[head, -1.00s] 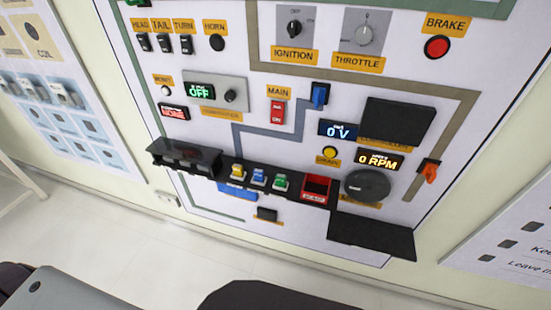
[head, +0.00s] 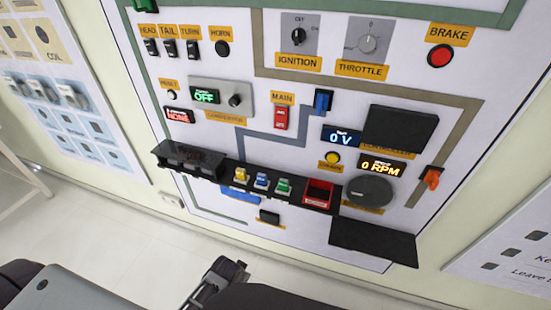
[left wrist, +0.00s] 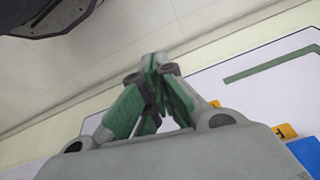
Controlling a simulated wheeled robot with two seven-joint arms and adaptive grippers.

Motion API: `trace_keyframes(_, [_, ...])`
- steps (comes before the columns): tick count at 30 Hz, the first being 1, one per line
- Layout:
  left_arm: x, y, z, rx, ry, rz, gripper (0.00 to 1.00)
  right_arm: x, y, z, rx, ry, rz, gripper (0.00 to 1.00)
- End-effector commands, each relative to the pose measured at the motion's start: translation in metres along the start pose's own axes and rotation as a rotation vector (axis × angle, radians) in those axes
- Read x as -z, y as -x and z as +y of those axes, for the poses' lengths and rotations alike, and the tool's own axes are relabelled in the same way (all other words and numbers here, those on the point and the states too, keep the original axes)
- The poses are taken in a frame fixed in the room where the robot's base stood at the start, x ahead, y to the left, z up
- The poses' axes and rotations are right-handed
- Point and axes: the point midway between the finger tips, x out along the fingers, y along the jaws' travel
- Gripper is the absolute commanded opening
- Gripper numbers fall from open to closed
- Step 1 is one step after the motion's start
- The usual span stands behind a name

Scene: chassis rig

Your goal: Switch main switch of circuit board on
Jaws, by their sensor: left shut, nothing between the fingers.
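The main switch (head: 281,118) is a red rocker under the yellow MAIN label (head: 282,98), in the middle of the circuit board (head: 215,135). Its position is too small to tell. The voltage display (head: 342,136) reads 0 V. My left gripper shows in the left wrist view (left wrist: 155,65), with its green fingers together and nothing between them. In the head view, part of a dark gripper (head: 232,268), seemingly my left, shows at the bottom, below and apart from the board. My right gripper is in neither view.
A blue lever (head: 322,100) is right of the main switch. A dark shelf (head: 235,172) with coloured plugs sticks out below it. A black box (head: 400,128) and a dark ledge (head: 372,240) stand out at right. The floor (head: 110,245) at left is clear.

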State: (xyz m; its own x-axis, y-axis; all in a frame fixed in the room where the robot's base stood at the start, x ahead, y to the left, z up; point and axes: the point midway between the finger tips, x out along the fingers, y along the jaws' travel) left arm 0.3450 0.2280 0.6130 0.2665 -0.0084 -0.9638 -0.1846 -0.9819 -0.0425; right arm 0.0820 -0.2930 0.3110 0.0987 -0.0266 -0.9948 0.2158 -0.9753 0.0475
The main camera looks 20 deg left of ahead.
Motion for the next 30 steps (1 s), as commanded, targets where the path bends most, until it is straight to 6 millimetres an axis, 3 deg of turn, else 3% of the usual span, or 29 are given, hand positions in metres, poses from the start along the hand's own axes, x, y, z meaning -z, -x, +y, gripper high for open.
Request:
trace_keyframes(14, [0.061, 0.099, 0.003, -0.012, 0.004, 0.140, 0.00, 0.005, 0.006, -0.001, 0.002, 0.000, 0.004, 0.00])
trace_keyframes(21, [0.112, 0.157, 0.007, -0.023, 0.000, 0.330, 0.00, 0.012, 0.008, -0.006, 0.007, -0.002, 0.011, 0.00])
trace_keyframes(30, [0.166, 0.195, 0.010, -0.029, -0.005, 0.573, 0.00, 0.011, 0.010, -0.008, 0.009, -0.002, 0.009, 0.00])
